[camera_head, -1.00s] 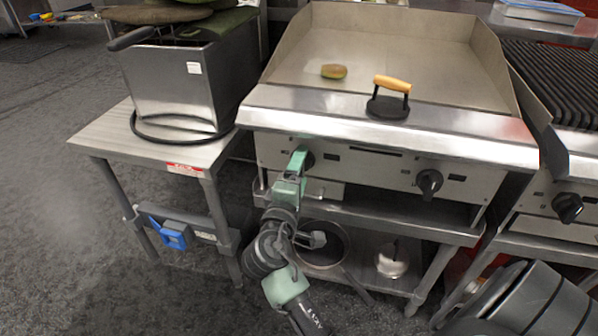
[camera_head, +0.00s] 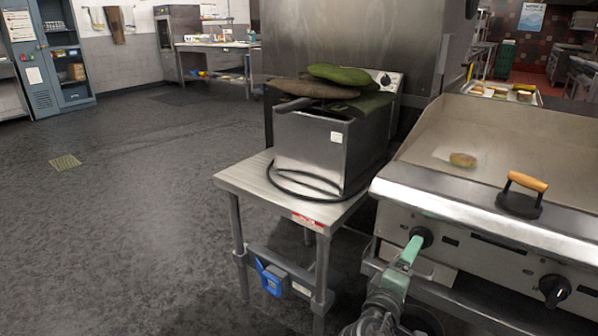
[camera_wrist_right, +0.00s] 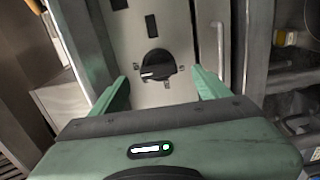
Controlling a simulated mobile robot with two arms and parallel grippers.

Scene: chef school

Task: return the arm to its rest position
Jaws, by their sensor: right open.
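My right gripper (camera_head: 412,250), with green fingers, is at the front panel of the griddle (camera_head: 461,199), close to its left black knob (camera_head: 423,236). In the right wrist view my right gripper (camera_wrist_right: 160,84) is open and empty. The black knob (camera_wrist_right: 158,65) shows beyond the gap between its fingertips, with a clear gap on each side. I cannot tell exactly how far the tips are from the panel. My right arm reaches up from the bottom edge of the head view. My left gripper is not in view.
A fryer (camera_head: 318,150) with cloths on top stands on a steel table (camera_head: 243,180) left of the griddle. Open floor (camera_head: 130,220) lies further left.

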